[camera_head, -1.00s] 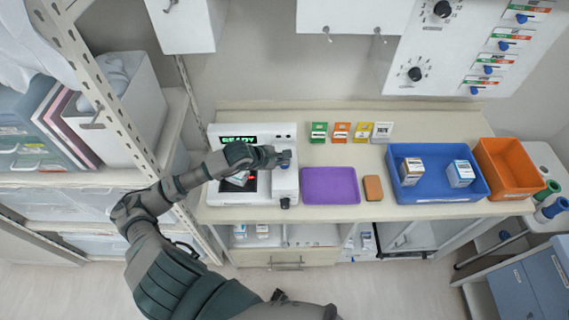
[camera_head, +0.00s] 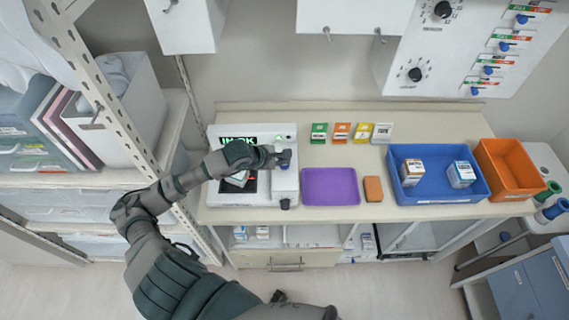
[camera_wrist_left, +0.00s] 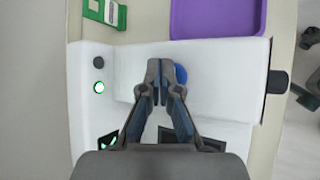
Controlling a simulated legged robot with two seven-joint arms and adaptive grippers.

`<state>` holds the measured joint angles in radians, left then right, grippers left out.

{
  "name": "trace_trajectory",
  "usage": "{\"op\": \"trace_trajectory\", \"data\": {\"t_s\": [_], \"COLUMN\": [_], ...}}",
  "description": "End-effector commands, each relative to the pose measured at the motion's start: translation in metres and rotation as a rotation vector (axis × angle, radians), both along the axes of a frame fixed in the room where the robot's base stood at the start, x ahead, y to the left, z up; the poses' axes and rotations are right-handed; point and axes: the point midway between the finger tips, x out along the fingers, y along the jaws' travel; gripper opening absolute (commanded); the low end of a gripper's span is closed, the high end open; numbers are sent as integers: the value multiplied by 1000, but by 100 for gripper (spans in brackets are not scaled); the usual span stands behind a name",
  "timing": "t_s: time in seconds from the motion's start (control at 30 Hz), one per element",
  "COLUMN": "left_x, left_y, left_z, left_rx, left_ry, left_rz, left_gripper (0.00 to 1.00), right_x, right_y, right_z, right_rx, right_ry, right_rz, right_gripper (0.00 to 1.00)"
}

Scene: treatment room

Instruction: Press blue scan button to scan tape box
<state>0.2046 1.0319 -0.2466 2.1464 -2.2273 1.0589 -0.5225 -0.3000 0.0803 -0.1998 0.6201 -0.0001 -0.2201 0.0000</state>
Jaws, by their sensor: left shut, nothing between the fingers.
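The white scanner (camera_head: 222,196) stands on the counter with a green-lit display (camera_head: 238,142) and a small lit green lamp (camera_head: 279,138). A small white box (camera_head: 238,179) lies on its dark scan window, partly hidden under my left forearm. My left gripper (camera_head: 284,158) is shut and empty over the right part of the scanner. In the left wrist view, the blue button (camera_wrist_left: 181,73) shows beside and partly under the closed fingertips (camera_wrist_left: 160,64). I cannot tell whether they touch it. My right gripper is not in view.
A purple tray (camera_head: 330,187) and an orange-brown block (camera_head: 373,189) lie right of the scanner. A blue bin (camera_head: 440,196) with two boxes and an orange bin (camera_head: 508,170) stand further right. Several coloured cards (camera_head: 341,132) stand behind. A shelf frame (camera_head: 120,125) borders the left.

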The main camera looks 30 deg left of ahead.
Motion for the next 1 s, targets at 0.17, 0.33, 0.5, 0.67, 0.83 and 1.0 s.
{"op": "trace_trajectory", "data": {"t_s": [0.17, 0.33, 0.5, 0.67, 0.83, 1.0], "left_x": [0, 0, 0, 0, 0, 0], "left_y": [-1, -1, -1, -1, -1, -1], "left_z": [8, 7, 10, 23, 40, 55], "left_rx": [0, -1, 0, 1, 0, -1], "left_ry": [-1, 0, -2, -3, -3, -1], "left_rz": [-1, -1, -1, -1, -1, 0], "left_gripper": [0, 0, 0, 0, 0, 0], "right_x": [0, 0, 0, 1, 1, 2], "right_y": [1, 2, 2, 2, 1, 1], "right_z": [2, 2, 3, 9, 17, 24], "right_rx": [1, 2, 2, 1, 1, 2], "right_ry": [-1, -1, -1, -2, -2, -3], "right_rz": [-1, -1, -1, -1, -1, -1], "right_gripper": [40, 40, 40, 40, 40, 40]}}
